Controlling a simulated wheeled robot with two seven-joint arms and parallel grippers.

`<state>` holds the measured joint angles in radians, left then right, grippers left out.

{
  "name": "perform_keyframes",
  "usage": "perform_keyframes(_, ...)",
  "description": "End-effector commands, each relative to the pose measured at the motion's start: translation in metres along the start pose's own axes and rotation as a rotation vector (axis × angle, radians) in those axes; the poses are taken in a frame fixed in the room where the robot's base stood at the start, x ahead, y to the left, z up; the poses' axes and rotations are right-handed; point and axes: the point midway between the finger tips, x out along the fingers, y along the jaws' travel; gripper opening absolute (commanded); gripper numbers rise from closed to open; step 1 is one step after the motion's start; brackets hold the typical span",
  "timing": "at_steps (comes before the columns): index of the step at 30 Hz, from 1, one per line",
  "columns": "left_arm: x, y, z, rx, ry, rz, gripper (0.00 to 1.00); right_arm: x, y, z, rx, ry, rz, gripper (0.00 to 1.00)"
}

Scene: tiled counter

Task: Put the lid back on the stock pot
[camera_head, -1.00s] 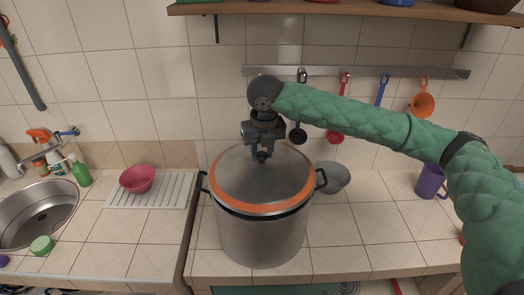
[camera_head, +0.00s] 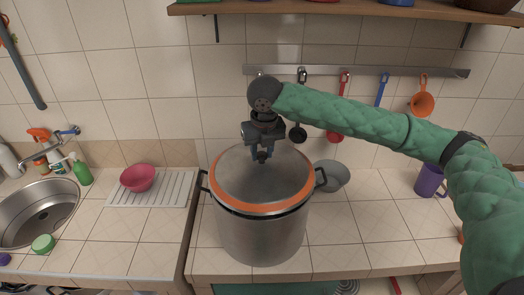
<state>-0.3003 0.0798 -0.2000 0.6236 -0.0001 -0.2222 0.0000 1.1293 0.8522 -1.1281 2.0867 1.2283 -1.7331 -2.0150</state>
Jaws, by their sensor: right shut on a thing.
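The stock pot (camera_head: 262,238) is a large metal pot with two dark side handles, standing upright on the tiled counter. The lid (camera_head: 240,180), grey with an orange rim, lies over the pot's mouth. A dark band shows between the orange rim and the pot wall at the front; I cannot tell if the lid is fully seated. My right gripper (camera_head: 262,156) comes down from above and is shut on the lid's knob, which the fingers mostly hide. My left gripper is not in view.
A grey bowl (camera_head: 332,176) stands close behind the pot's right handle. A purple mug (camera_head: 430,181) is at the right. A red bowl (camera_head: 137,178) sits on the white drainboard (camera_head: 176,190) beside the sink (camera_head: 38,212). Utensils hang from a wall rail (camera_head: 355,72).

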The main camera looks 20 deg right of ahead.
Motion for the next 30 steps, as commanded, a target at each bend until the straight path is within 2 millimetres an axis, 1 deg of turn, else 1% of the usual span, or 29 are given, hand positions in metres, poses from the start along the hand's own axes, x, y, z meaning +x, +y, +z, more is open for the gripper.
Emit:
perform_keyframes(21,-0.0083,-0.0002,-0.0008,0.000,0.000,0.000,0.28,-0.0006,0.0002,0.0000,0.000,0.000,0.001,0.00)
perform_keyframes(30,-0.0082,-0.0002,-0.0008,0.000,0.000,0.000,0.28,0.0000,0.0002,0.0000,0.000,0.000,0.001,0.00)
